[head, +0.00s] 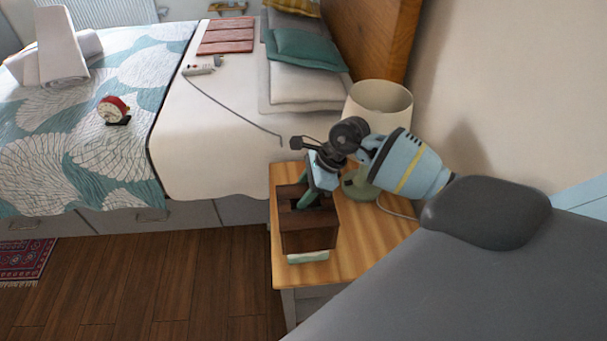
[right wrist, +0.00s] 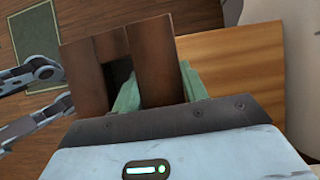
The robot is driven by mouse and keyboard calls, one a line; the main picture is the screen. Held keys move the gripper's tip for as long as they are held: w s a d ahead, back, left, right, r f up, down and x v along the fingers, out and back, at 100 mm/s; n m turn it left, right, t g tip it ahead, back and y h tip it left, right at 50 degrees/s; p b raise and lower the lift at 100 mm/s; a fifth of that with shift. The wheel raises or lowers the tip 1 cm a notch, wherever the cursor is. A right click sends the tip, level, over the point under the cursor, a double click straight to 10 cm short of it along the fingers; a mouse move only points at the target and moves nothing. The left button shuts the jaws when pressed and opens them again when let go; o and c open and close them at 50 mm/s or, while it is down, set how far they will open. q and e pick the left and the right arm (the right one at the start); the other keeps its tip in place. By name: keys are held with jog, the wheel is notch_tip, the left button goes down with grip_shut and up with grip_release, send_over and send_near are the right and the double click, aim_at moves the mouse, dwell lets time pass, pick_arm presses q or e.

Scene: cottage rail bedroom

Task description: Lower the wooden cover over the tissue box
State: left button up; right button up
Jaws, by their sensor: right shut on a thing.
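The wooden cover (head: 307,241) is a dark brown open-slotted box above the nightstand, near its front left corner. The tissue box (head: 308,257) shows only as a pale strip below the cover's near lower edge; the rest is hidden. I cannot tell whether the cover touches the nightstand. My right gripper (head: 316,196) is shut on one top plank of the cover. In the right wrist view the cover (right wrist: 158,58) has a dark slot, with one green finger in the slot and the other outside the plank.
The wooden nightstand (head: 368,238) has free room right of the cover. A lamp (head: 378,101) with a cream shade stands close behind my right gripper.

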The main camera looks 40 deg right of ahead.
pick_arm(q)
jog(key=shift+s, duration=0.3)
jog(key=shift+s+f, duration=0.1)
jog(key=shift+f, duration=0.15)
pick_arm(e)
jog(key=shift+f, duration=0.25)
pick_arm(q)
jog(key=shift+w+f+b, duration=0.2)
jog(key=shift+f+b, duration=0.05)
jog(key=shift+b, duration=0.2)
pick_arm(e)
jog(key=shift+f, duration=0.4)
pick_arm(q)
jog(key=shift+s+f, duration=0.1)
jog(key=shift+f, duration=0.1)
pick_arm(e)
jog(key=shift+f, duration=0.3)
pick_arm(q)
jog(key=shift+s+f+b, duration=0.15)
jog(key=shift+b, duration=0.15)
pick_arm(e)
jog(key=shift+f, duration=0.15)
pick_arm(q)
jog(key=shift+s+f+g, duration=0.3)
jog(key=shift+s, duration=0.25)
pick_arm(e)
jog(key=shift+f, duration=0.35)
